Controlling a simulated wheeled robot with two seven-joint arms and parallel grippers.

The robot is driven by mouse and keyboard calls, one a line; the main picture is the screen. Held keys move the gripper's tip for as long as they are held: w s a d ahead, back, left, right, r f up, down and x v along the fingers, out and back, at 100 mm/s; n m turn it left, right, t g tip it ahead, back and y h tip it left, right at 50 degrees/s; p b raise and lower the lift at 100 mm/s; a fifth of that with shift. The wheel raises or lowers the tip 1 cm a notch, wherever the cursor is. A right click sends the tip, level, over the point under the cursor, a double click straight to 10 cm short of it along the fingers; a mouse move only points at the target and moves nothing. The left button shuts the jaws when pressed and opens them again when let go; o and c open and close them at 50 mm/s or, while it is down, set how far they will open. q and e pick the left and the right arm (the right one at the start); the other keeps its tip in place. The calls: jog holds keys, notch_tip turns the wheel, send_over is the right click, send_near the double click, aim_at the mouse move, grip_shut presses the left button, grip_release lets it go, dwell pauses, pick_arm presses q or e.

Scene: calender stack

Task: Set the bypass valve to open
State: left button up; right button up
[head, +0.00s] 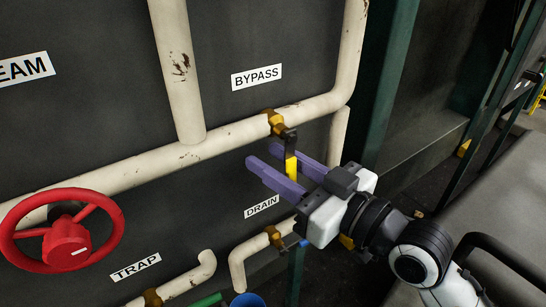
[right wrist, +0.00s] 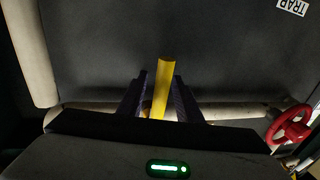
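The bypass valve (head: 276,122) is a brass body on the cream pipe below the BYPASS label (head: 257,77). Its yellow lever (head: 291,166) hangs down from a black stem, crosswise to the pipe. My right gripper (head: 263,155) has its purple fingers on either side of the lever. In the right wrist view the yellow lever (right wrist: 164,85) stands between the two spread fingers (right wrist: 159,78), nearer the right one, with a gap on the left. Whether the right finger touches it is unclear. My left gripper is out of view.
A red handwheel (head: 65,243) is at the left. A brass drain valve (head: 275,237) is below the gripper, beside the DRAIN label (head: 262,206). A blue container (head: 247,300) shows at the bottom edge. A green post (head: 391,80) stands right of the pipes.

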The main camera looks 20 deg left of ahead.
jog(key=shift+w+a, duration=0.1)
jog(key=shift+a, duration=0.05)
grip_shut()
dwell(0.4)
jog(key=n, duration=0.1)
jog(key=w+d+n, duration=0.1)
jog(key=shift+w+n, duration=0.1)
jog(key=shift+n, duration=0.2)
jog(key=shift+w+d+r+n+h+p, duration=0.2)
jog(key=shift+w+d+n+h+p, duration=0.2)
jog(key=shift+n, duration=0.6)
jog(key=shift+w+d+r+n+h+p, duration=0.15)
jog(key=shift+w+d+n+h+p, duration=0.2)
jog(key=shift+n, duration=0.65)
jog(key=shift+w+a, duration=0.1)
